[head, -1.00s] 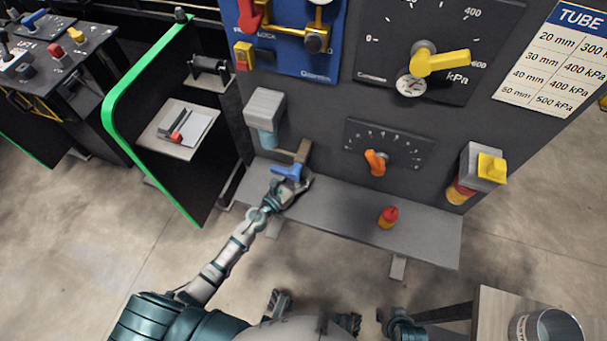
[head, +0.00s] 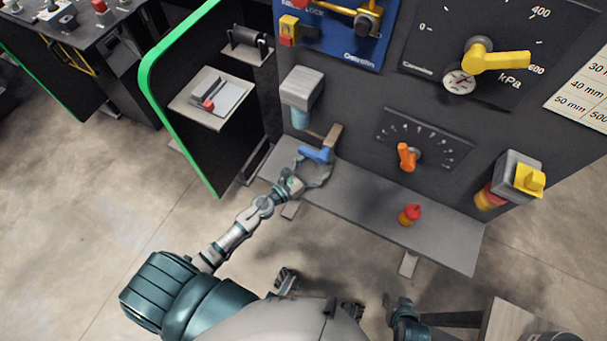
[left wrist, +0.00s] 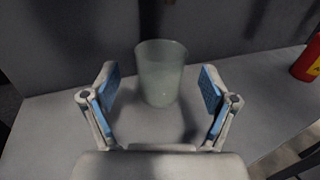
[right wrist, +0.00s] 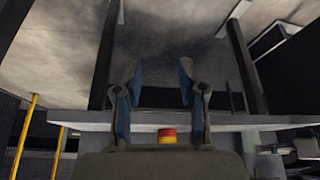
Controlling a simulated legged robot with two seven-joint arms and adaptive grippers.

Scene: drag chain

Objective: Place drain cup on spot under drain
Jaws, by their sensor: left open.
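A translucent, pale greenish drain cup (left wrist: 161,72) stands upright on the grey shelf in the left wrist view. My left gripper (left wrist: 158,90) is open, with its blue-padded fingers apart on either side and the cup just beyond them, not held. In the head view my left gripper (head: 318,178) is at the shelf, just below the drain with its blue handle (head: 315,153). I cannot make out the cup clearly there. No marked spot under the cup can be told apart. My right gripper (right wrist: 157,85) is open and empty in the right wrist view.
A red and yellow bottle (head: 410,215) stands on the shelf (head: 365,212) to the right. A green-edged partition (head: 150,105) stands at left.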

